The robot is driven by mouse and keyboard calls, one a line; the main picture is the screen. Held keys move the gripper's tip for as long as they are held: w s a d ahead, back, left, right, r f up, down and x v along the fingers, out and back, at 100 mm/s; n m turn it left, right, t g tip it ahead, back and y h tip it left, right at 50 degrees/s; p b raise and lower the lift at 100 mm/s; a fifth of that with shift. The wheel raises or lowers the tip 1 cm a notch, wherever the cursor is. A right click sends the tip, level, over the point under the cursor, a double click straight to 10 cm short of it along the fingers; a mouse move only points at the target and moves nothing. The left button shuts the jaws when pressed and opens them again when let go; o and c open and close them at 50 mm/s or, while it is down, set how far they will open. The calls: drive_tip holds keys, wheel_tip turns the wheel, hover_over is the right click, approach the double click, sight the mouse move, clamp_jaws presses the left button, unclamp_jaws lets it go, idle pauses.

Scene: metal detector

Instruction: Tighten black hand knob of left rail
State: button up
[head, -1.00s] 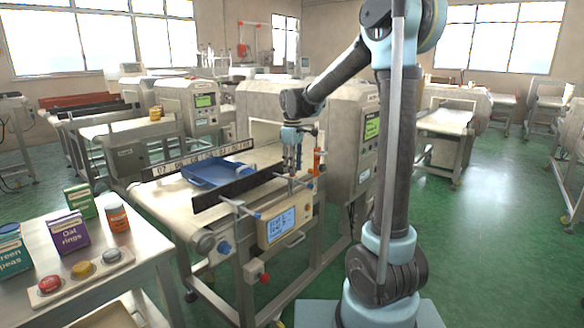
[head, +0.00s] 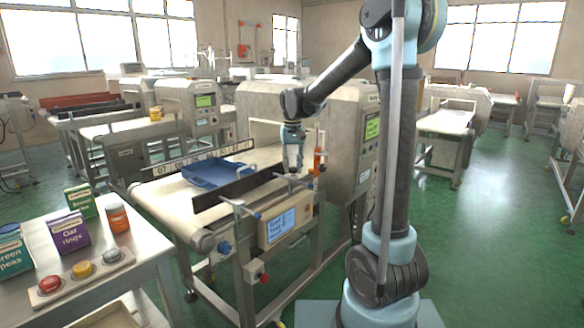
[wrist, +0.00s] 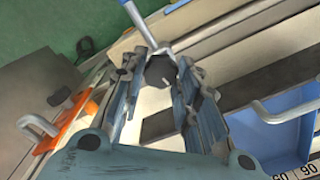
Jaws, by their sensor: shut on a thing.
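My gripper (head: 292,166) points down at the near rail of the belt, close to the detector's opening. In the wrist view its two fingers (wrist: 160,75) stand on either side of a black hand knob (wrist: 160,69) and are shut on it. The knob sits by a metal rod with a blue end (wrist: 138,18). In the head view the knob is hidden or too small to make out. The dark near rail (head: 238,187) runs along the belt; it also shows in the wrist view (wrist: 255,82).
A blue tray (head: 215,173) lies on the belt between the dark rail and the far rail with a number scale (head: 190,162). A control panel with a screen (head: 283,222) is below the near rail. An orange part (head: 317,160) stands right beside my gripper.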

sight(293, 168)
drive_tip(key=shift+m, duration=1.1)
drive_tip(key=o, duration=1.1)
drive_tip(key=shift+c, duration=0.2)
wheel_tip(293, 168, up, 12)
drive_tip(key=shift+d+f, duration=0.1)
